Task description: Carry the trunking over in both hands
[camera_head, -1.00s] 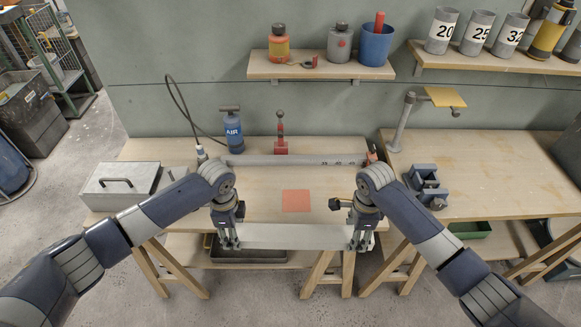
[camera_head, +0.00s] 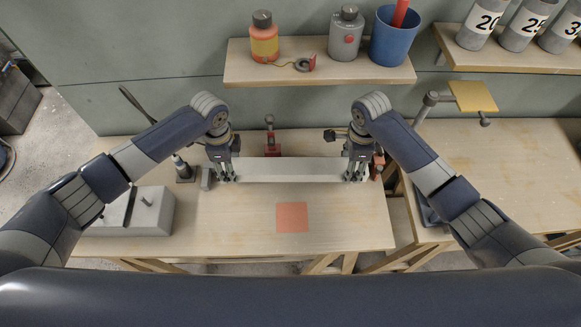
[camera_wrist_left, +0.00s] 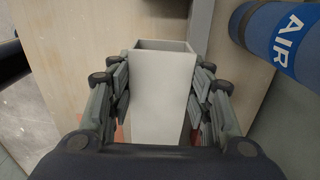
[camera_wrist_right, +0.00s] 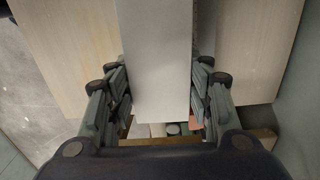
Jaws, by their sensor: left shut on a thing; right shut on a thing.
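The trunking (camera_head: 290,170) is a long pale grey box-shaped length, held level across the back of the left bench in the head view. My left gripper (camera_head: 226,174) is shut on it near its left end; in the left wrist view the fingers flank the trunking (camera_wrist_left: 162,95) and its open hollow end shows. My right gripper (camera_head: 357,174) is shut on it near its right end, and the right wrist view shows the fingers on both sides of the trunking (camera_wrist_right: 155,60). I cannot tell whether it touches anything beneath.
An orange square (camera_head: 292,217) lies on the bench (camera_head: 340,225) in front of the trunking. A grey box (camera_head: 150,213) stands at left, a red tool (camera_head: 271,140) behind. A shelf (camera_head: 320,75) with containers hangs above. A blue AIR bottle (camera_wrist_left: 285,35) is close to my left gripper.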

